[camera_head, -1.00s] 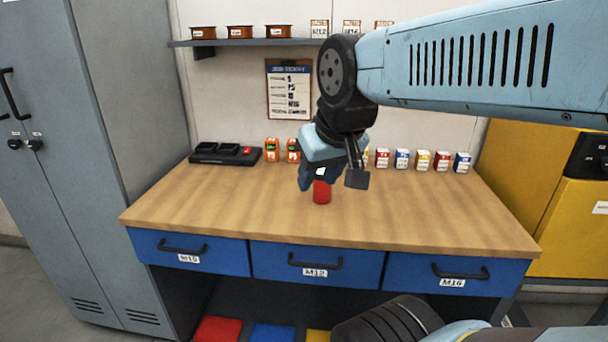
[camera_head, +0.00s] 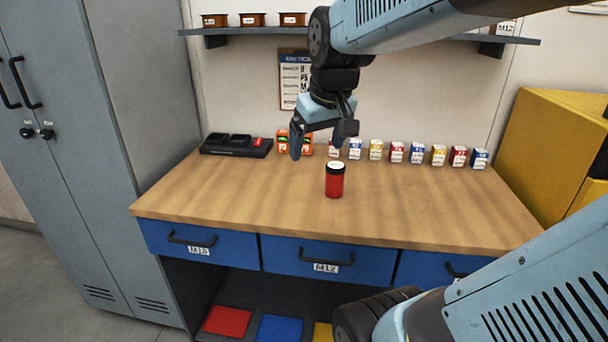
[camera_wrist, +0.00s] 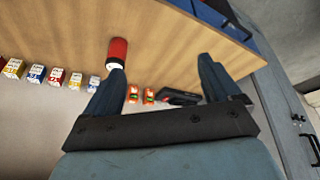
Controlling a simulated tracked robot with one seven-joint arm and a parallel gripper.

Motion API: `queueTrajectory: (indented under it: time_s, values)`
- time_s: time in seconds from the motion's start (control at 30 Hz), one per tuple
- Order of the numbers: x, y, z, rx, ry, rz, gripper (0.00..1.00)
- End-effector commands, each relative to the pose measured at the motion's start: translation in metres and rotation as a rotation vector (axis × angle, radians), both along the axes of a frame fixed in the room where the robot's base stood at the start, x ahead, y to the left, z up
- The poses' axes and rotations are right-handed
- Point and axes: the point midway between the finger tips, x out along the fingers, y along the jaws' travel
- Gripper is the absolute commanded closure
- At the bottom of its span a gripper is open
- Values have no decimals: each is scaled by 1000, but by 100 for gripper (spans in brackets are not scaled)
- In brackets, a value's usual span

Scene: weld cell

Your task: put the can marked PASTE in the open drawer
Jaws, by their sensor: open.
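A red can (camera_head: 335,182) with a black lid and a pale top stands upright on the wooden bench top (camera_head: 240,200). Its marking is too small to read. It also shows in the wrist view (camera_wrist: 118,52), beside the tip of the left finger. My gripper (camera_head: 321,143) is open and empty, above and behind the can in the head view. Its two spread fingers show in the wrist view (camera_wrist: 161,72). The blue left drawer (camera_head: 190,242) and the middle drawer marked M12 (camera_head: 320,259) look shut. The right drawer (camera_head: 430,268) is partly hidden by my arm.
Small labelled boxes (camera_head: 396,152) line the bench's back edge. Orange items (camera_head: 282,142) and a black charger (camera_head: 236,145) stand to their left. A shelf (camera_head: 260,30) hangs above. A grey cabinet (camera_head: 130,130) stands left, a yellow cabinet (camera_head: 550,150) right. The front bench top is clear.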

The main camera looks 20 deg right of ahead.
Motion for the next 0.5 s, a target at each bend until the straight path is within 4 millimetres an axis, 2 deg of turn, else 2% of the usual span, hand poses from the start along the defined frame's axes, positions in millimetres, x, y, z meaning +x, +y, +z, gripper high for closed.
queueTrajectory:
  time_s: [0.03,0.27,0.5]
  values:
    - [14,-8,-2,-5,23,0,7]
    - [70,-46,-14,-18,103,40,7]
    - [122,-97,-41,-8,179,85,7]
